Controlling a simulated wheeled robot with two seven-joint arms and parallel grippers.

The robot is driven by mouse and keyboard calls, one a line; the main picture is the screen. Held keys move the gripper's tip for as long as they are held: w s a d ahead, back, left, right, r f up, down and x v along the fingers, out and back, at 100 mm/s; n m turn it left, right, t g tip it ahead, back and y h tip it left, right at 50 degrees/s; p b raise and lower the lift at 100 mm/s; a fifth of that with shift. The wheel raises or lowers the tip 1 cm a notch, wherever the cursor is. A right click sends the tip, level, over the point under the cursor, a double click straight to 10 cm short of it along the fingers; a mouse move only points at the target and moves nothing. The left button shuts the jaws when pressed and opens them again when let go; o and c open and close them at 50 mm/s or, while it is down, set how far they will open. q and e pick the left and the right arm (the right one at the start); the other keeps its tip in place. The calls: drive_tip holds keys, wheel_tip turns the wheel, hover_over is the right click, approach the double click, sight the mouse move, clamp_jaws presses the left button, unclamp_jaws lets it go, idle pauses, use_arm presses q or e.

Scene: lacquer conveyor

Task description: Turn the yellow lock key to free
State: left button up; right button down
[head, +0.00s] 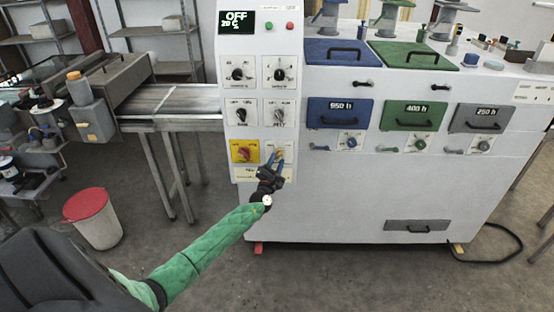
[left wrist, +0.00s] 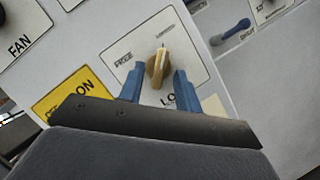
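The yellow lock key (head: 281,154) is a small knob on a white plate low on the machine's control panel. In the left wrist view the key (left wrist: 158,67) has its narrow grip running nearly upright, its top towards the small upper-right label, which is hard to read. A label that looks like FREE is to its left. My left gripper (head: 273,160) is at the plate, and its blue fingers (left wrist: 157,77) are apart, one on each side of the key. Gaps show between key and fingertips. The lower plate lettering is partly hidden. My right gripper is not in view.
A yellow plate with a red switch (head: 244,152) is just left of the key. Several black knobs (head: 239,75) and a display reading OFF (head: 237,22) are above. A blue handle (left wrist: 230,32) sticks out to the right. A red-lidded bin (head: 93,217) stands on the floor at left.

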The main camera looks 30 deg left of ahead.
use_arm(q)
drive_tip(key=shift+w+a+r, duration=0.1)
drive_tip(key=shift+w+r, duration=0.05)
drive_tip(key=shift+w, duration=0.2)
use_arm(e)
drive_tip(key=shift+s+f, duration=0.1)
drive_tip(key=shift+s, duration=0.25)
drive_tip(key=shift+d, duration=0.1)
use_arm(q)
clamp_jaws()
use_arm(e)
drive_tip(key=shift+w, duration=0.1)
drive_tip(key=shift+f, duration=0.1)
